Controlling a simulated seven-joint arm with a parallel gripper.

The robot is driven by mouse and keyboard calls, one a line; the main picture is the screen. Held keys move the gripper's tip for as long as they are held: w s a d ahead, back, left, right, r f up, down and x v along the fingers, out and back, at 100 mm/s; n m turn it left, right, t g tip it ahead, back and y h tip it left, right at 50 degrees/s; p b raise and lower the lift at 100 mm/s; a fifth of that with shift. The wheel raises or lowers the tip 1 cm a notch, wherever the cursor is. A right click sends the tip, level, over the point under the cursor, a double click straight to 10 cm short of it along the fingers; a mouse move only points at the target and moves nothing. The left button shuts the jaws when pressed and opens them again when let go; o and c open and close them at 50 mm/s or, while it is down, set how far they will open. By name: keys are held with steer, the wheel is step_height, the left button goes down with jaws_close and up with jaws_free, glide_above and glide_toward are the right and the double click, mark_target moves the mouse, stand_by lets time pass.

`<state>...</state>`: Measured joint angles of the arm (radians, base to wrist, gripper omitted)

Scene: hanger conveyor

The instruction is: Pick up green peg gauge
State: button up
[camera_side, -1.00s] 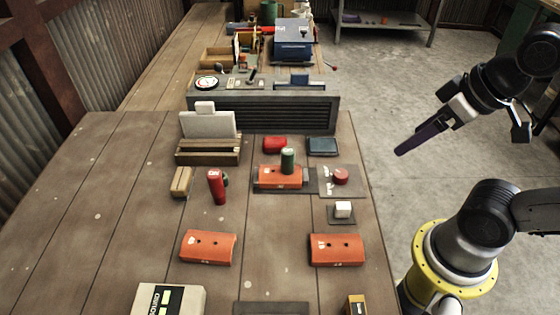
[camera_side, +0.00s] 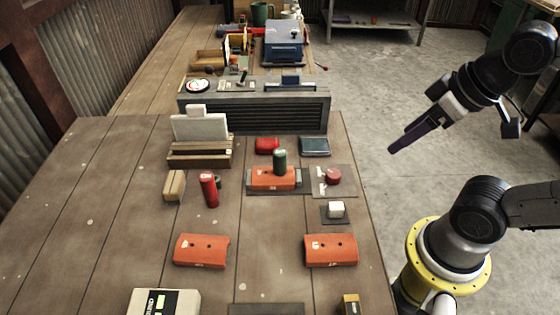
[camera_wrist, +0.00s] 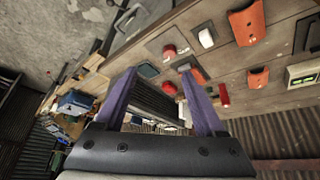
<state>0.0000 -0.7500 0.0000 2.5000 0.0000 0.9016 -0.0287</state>
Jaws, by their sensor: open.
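The green peg gauge (camera_side: 280,161) is a dark green cylinder. It stands upright in an orange block (camera_side: 262,181) on a dark plate, right of the table's middle. My gripper (camera_side: 393,149) has purple fingers and hangs in the air to the right of the table, well apart from the peg. The wrist view shows both fingers spread (camera_wrist: 159,72) with nothing between them. The peg is not clear in the wrist view, near the right fingertip.
A red knob (camera_side: 333,177) and a white cube (camera_side: 336,209) are to the right. Two orange blocks (camera_side: 201,250) (camera_side: 331,250) lie in front. A grey ribbed unit (camera_side: 255,112) stands behind.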

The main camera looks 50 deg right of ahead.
steer(key=w+a+r+n+g, duration=0.1)
steer(key=w+r+n, duration=0.45)
steer(key=n, duration=0.35)
steer(key=n+g, duration=0.4)
steer(key=n, duration=0.4)
glide_above(280, 151)
steer(key=d, duration=0.1)
steer(key=f, duration=0.2)
steer(key=shift+n+g, duration=0.3)
steer(key=f, duration=0.8)
steer(key=shift+a+f, duration=0.5)
steer(key=shift+f, duration=3.05)
jaws_close()
